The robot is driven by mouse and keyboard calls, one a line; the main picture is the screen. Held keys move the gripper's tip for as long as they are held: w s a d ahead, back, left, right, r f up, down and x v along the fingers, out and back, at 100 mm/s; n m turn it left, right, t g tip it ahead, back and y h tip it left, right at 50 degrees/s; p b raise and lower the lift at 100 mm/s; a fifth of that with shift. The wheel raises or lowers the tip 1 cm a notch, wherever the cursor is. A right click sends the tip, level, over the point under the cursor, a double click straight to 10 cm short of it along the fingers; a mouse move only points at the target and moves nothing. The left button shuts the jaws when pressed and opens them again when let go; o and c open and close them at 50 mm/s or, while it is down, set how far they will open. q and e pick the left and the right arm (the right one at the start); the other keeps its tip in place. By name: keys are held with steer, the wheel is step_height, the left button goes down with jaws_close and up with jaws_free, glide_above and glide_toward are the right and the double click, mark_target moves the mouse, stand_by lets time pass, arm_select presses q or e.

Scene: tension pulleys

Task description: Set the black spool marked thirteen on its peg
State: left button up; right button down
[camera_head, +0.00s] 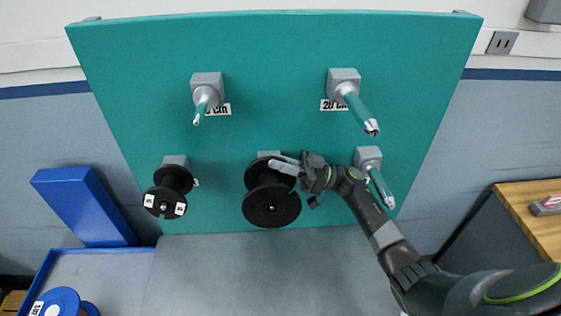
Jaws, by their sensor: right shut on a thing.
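A teal board (270,50) carries several pegs on grey blocks. A large black spool (272,208) is in front of the lower middle block (268,154), which shows behind its top edge. My right gripper (284,166) reaches in from the right and is shut on this spool near its upper flange. No number is readable on it, and I cannot tell whether the peg runs through it. A smaller black spool (170,193) with white labels is on the lower left peg. My left gripper is not in view.
The upper left peg (201,104), upper right peg (358,108) and lower right peg (379,182) are bare. My right forearm passes close to the lower right one. A wooden surface (535,205) is at right.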

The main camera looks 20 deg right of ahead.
steer(key=c, duration=1.5)
jaws_free()
steer(key=shift+o, duration=0.3)
steer(key=shift+s+r, duration=0.2)
steer(key=shift+w, duration=0.1)
steer(key=shift+c, duration=0.5)
steer(key=shift+o, duration=0.9)
